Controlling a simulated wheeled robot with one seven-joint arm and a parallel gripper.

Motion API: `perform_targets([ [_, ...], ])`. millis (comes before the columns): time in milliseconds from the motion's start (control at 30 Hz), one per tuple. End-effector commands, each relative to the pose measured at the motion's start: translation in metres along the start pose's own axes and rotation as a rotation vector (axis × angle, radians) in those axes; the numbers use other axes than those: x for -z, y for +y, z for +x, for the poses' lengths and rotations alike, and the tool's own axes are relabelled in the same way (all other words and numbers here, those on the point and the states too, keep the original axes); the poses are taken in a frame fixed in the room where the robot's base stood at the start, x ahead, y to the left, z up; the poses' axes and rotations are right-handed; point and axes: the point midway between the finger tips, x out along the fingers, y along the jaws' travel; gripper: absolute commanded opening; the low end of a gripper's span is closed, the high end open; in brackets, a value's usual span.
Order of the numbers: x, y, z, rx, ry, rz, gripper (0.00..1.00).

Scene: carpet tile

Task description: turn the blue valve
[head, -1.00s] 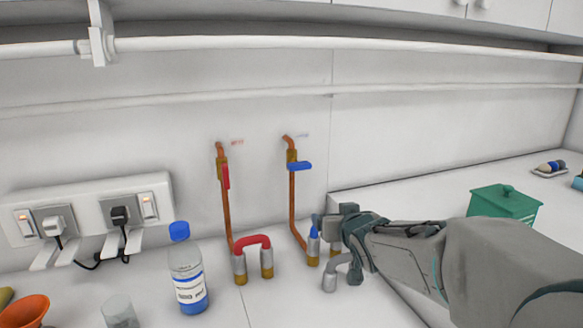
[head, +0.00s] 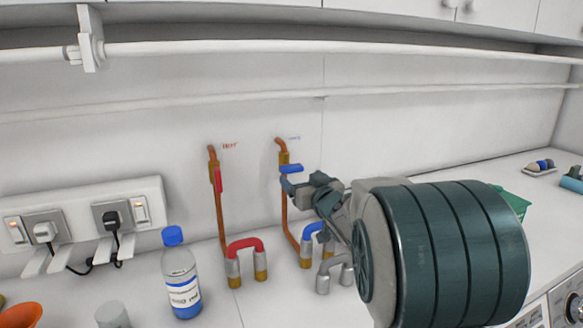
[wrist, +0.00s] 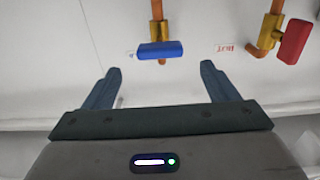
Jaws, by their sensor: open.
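The blue valve (head: 291,169) is a flat blue lever on a brass fitting, on the right copper pipe against the white wall. In the head view its lever lies crosswise to the pipe. My gripper (head: 288,187) is just below and in front of it. In the wrist view the blue lever (wrist: 160,50) lies ahead, centred between my two spread fingers (wrist: 160,72) and a little beyond their tips. The fingers are open with nothing between them. I cannot tell whether any finger touches the lever in the head view.
A red valve (head: 217,180) sits on the left pipe, its lever along the pipe. Below stand a red U-shaped pipe (head: 245,243) and a partly hidden blue one (head: 312,230). A blue-capped bottle (head: 181,280) stands left. A teal box (head: 514,205) is partly behind my arm.

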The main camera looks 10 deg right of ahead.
Motion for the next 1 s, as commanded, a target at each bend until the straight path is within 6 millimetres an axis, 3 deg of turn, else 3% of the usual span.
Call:
perform_targets([
  [300,0.001,0.0,0.049,0.0,-0.001,-0.001,0.8],
  [500,0.001,0.0,0.07,-0.001,-0.001,0.0,0.8],
  [967,0.0,0.0,0.079,-0.001,0.0,0.0,0.8],
  [1000,0.0,0.0,0.079,-0.001,0.0,0.0,0.74],
])
